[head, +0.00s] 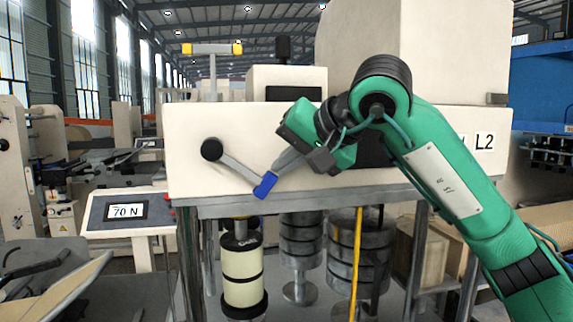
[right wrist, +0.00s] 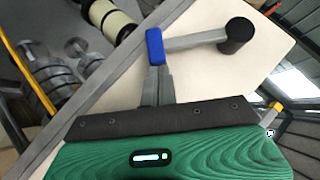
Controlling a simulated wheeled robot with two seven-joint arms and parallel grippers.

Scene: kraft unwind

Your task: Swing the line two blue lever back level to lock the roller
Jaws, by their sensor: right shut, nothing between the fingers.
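The line two lever has a grey arm (head: 238,168), a round black hub (head: 212,150) and a blue end (head: 265,185). It slopes down to the right across the cream front panel, the blue end lowest. In the right wrist view the blue end (right wrist: 155,46) is just beyond my fingertips, and the black hub (right wrist: 237,35) is at the upper right. My right gripper (head: 277,172) is shut and empty, its fingertips right at the blue end from the upper right. I cannot tell if they touch it. My left gripper is not in view.
The cream machine housing (head: 190,120) carries an L2 label (head: 485,142). Below it are a cream roll (head: 243,262), stacked grey discs (head: 300,240) and a yellow rod (head: 357,260). A 70 N display (head: 127,211) stands left. A yellow-ended T-handle (head: 212,49) rises above.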

